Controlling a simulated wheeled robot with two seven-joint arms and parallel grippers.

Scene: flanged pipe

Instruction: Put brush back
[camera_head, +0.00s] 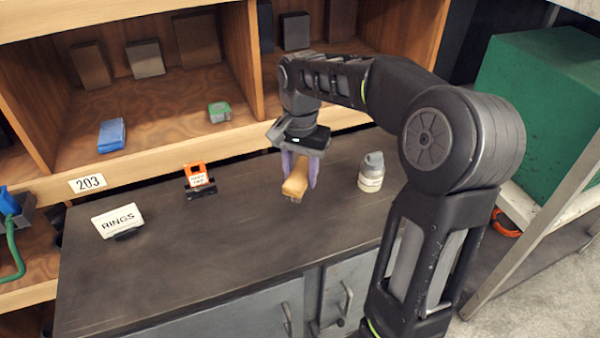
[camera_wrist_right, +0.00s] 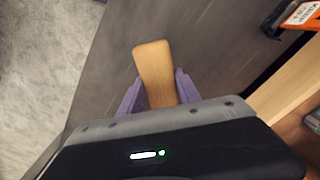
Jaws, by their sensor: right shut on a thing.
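The brush (camera_head: 296,180) has a tan wooden handle and a small darker end pointing down. My right gripper (camera_head: 300,174) is shut on it, with purple fingers on both sides of the handle, over the dark cabinet top. In the right wrist view the handle (camera_wrist_right: 154,72) sticks out between the purple fingers (camera_wrist_right: 152,92); its bristles are not seen there. I cannot tell whether the brush touches the surface. My left gripper is not in view.
A white bottle with a grey cap (camera_head: 371,172) stands just right of the brush. A RINGS sign (camera_head: 118,221) and an orange tag holder (camera_head: 198,178) stand to the left. Behind are wooden shelves with a blue block (camera_head: 112,134) and a green item (camera_head: 219,112). The cabinet's front middle is clear.

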